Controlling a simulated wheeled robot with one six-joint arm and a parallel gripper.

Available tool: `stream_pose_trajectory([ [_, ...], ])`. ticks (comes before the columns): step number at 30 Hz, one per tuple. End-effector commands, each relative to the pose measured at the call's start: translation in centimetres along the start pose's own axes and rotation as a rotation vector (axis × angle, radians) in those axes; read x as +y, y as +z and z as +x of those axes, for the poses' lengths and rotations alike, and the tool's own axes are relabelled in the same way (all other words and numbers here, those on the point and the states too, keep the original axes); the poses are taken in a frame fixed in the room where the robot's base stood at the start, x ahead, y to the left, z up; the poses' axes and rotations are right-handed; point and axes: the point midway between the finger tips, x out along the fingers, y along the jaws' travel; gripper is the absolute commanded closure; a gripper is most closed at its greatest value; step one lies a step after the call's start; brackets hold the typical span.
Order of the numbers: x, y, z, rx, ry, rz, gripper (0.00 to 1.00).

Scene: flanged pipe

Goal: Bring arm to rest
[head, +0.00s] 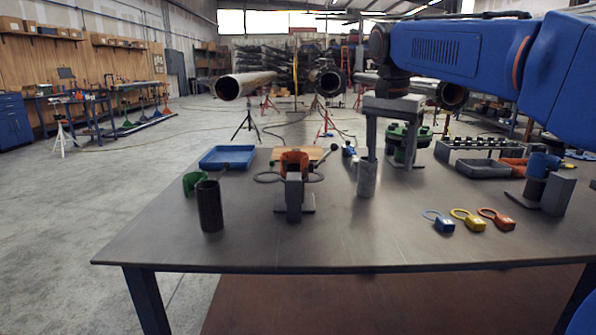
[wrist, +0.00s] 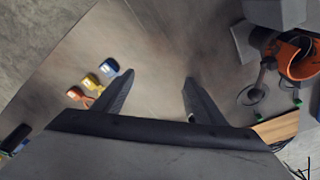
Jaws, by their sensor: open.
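My gripper (head: 391,160) hangs fingers-down over the workbench (head: 300,240), at the end of my blue arm coming in from the right. In the wrist view its two dark fingers (wrist: 159,77) are spread apart, with only bare bench top showing between their tips. I see nothing held. A short grey cylinder (head: 367,180) shows just below the left finger in the head view; whether they touch I cannot tell.
Blue (head: 439,221), yellow (head: 468,219) and orange (head: 496,218) padlocks lie at front right. An orange-topped fixture (head: 294,165), a dark cylinder (head: 209,206) and a blue tray (head: 228,157) stand left. Grey trays (head: 483,168) are at back right. The front middle is clear.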

Motion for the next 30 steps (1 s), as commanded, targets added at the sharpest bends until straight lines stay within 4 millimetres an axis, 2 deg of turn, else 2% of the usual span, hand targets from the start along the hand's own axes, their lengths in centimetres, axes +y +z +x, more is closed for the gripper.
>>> stream_pose_trajectory([
  [8,3.3,1.9,1.2,0.013,-0.03,-0.079,0.35],
  [14,7.3,4.4,3.1,0.033,-0.064,-0.176,0.35],
  [23,14.5,10.1,8.5,0.089,-0.125,-0.365,0.35],
  [30,19.5,14.8,13.8,0.143,-0.162,-0.505,0.35],
])
